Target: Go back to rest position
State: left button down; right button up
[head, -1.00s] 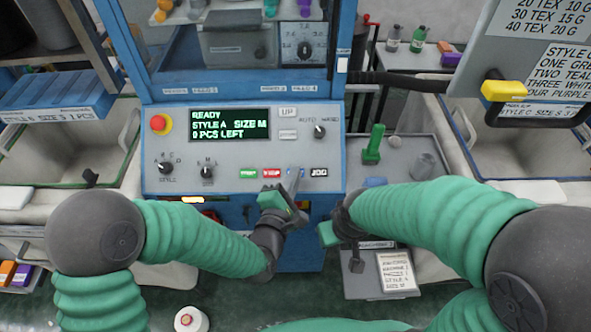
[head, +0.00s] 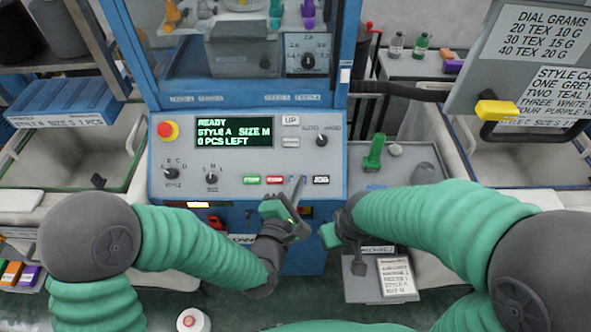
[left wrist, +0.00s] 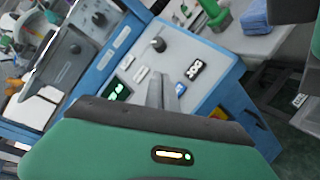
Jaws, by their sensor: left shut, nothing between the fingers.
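My left gripper (head: 298,187) is in front of the lower right of the machine's control panel (head: 225,191). Its grey fingers are together and empty, overlapping the button row in the head view; I cannot tell whether they touch the panel. The fingers also show in the left wrist view (left wrist: 161,92), pointing towards the panel. My right gripper (head: 332,234) is lower, just right of the left one, beside the grey side table; its fingers are not clear. The display (head: 233,132) reads READY, STYLE A, SIZE M, 0 PCS LEFT.
A grey side table (head: 402,170) with a green upright tool (head: 375,152) stands right of the panel. Open bins lie on both sides. A hanging sign (head: 543,42) with a yellow clip is at upper right. A white cone (head: 193,320) stands on the floor.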

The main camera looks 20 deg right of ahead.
pick_arm(q)
jog(key=a+f+m+g+y, duration=0.35)
jog(key=a+m, duration=0.25)
jog(key=a, duration=0.3)
jog(key=a+f+m+g+y, duration=0.2)
jog(key=a+f+m, duration=0.25)
jog(key=a, duration=0.45)
jog(key=s+a+m+g+y, duration=0.3)
jog(key=s+a+m+g, duration=0.2)
jog(key=s+a, duration=0.8)
jog(key=shift+a+m+g, duration=0.35)
jog(key=shift+a+m, duration=0.6)
jog(key=shift+a, duration=0.15)
jog(key=shift+d+r+y, duration=0.1)
jog(key=shift+r+y, duration=0.05)
jog(key=shift+y, duration=0.1)
